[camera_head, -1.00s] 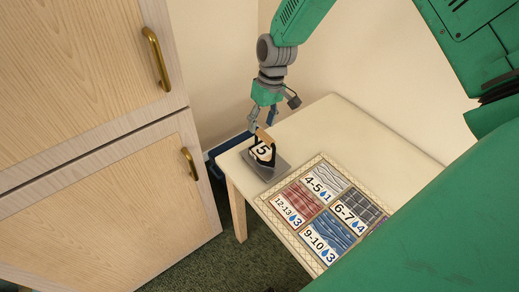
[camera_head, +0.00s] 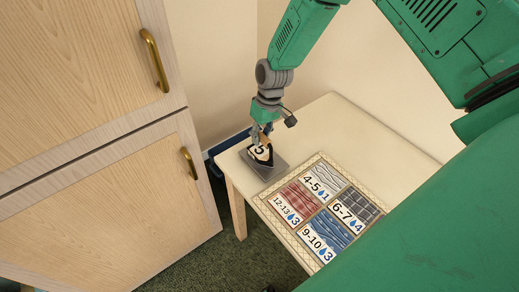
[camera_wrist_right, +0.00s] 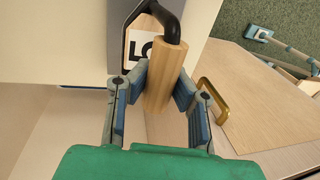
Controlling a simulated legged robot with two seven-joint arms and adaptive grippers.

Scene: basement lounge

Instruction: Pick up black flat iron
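The black flat iron (camera_head: 268,161) stands at the left end of the cream table, at a grey plate (camera_head: 276,170). In the right wrist view, the handle (camera_wrist_right: 160,80) lies between the fingers of my right gripper (camera_wrist_right: 162,84). Both finger pads appear to touch its sides, so the gripper looks shut on it. In the head view my right gripper (camera_head: 262,134) reaches down onto the iron from above. I see no lift of the iron off the plate. My left gripper is not in view.
A patterned board (camera_head: 262,204) with several numbered fabric pictures lies on the table right of the iron. A wooden cabinet (camera_head: 90,190) with brass handles stands close on the left. The far right of the table (camera_head: 385,150) is bare.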

